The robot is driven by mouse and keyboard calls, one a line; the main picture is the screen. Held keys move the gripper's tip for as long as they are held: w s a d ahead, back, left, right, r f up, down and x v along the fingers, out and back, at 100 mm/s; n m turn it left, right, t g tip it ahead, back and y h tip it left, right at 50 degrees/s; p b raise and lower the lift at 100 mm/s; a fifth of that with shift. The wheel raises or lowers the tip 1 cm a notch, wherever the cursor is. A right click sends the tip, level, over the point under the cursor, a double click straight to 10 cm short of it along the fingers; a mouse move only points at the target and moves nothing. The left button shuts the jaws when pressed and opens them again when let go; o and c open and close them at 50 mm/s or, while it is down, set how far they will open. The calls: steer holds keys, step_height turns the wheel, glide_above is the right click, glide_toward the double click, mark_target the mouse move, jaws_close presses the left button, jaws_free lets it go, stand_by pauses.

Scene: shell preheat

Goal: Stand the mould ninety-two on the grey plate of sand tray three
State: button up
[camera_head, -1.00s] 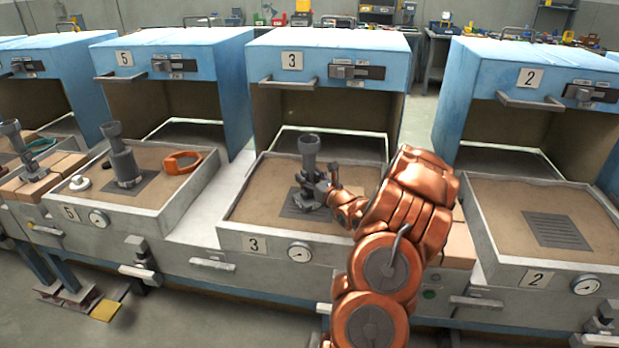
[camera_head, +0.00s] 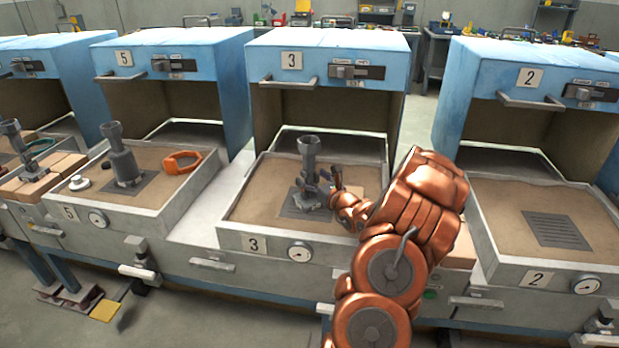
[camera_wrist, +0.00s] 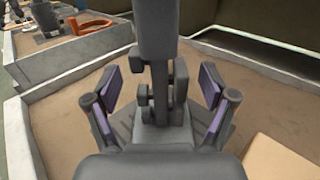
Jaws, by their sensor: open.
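A dark grey mould (camera_head: 309,150) with a wide round top stands upright in sand tray three (camera_head: 237,206), over the grey plate (camera_head: 293,210). No number can be read on it. My gripper (camera_head: 319,190) is low beside the mould, on its right side in the head view. In the wrist view the mould (camera_wrist: 154,35) rises in the middle, between the spread fingers of my gripper (camera_wrist: 160,103). Both finger pads stand apart from it, so the gripper is open. The mould's foot is partly hidden by the gripper.
A tan block (camera_wrist: 280,158) lies in the sand at the right in the wrist view. Tray two (camera_head: 490,235) at right has a bare grey plate (camera_head: 558,230). A blue hood (camera_head: 330,50) overhangs tray three's back.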

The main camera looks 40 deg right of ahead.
steer(key=s+a, duration=0.2)
steer(key=s, duration=0.8)
steer(key=shift+s+b, duration=0.15)
steer(key=shift+b, duration=0.3)
